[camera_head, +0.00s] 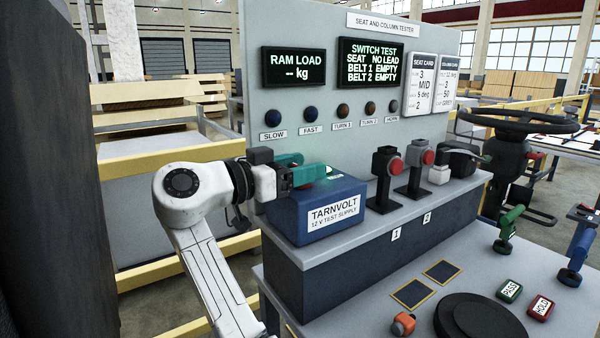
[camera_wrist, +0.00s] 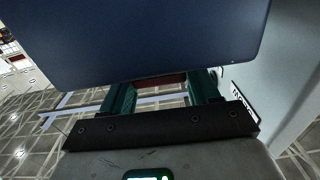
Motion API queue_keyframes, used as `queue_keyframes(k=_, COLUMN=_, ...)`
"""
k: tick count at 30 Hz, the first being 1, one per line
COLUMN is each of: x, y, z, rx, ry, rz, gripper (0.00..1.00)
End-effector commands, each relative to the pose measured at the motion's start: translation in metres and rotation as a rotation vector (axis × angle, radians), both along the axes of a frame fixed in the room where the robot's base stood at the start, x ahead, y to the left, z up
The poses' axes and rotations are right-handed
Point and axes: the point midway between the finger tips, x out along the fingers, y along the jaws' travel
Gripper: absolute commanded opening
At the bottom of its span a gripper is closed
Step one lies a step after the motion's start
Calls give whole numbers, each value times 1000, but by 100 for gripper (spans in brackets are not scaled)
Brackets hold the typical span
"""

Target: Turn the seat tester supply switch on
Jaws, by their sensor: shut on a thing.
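The blue Tarnvolt 12 V test supply box (camera_head: 318,212) stands at the left end of the console shelf. My gripper (camera_head: 312,170), with green fingers, reaches in from the left at the top of the box. In the wrist view the box's blue face (camera_wrist: 150,35) fills the top. My gripper (camera_wrist: 162,88) has its fingers on either side of a dark red part, which looks like the supply switch (camera_wrist: 160,79), and is shut on it. Most of that part is hidden, so its on or off position cannot be told. A small green glow (camera_head: 334,172) shows on the box top.
The tester panel (camera_head: 300,115) rises behind the box; its screen (camera_head: 371,63) reads "seat no lead" and both belts empty. Two red-button stands (camera_head: 384,178) are right of the box. A yellow rail (camera_head: 170,154) runs behind my arm.

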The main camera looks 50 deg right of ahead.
Motion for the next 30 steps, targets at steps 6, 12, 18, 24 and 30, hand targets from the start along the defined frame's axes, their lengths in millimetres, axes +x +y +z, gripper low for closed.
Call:
queue_keyframes(k=6, x=0, y=-1, z=-1, rx=3, ry=3, rz=-34, gripper=30)
queue_keyframes(k=12, x=0, y=-1, z=-1, rx=3, ry=2, rz=-38, gripper=30)
queue_keyframes(k=18, x=0, y=-1, z=-1, rx=2, ry=1, rz=-37, gripper=62)
queue_keyframes(k=24, x=0, y=-1, z=-1, rx=2, ry=1, rz=-36, gripper=81)
queue_keyframes(k=30, x=0, y=0, z=0, rx=1, ry=1, rz=-36, gripper=82)
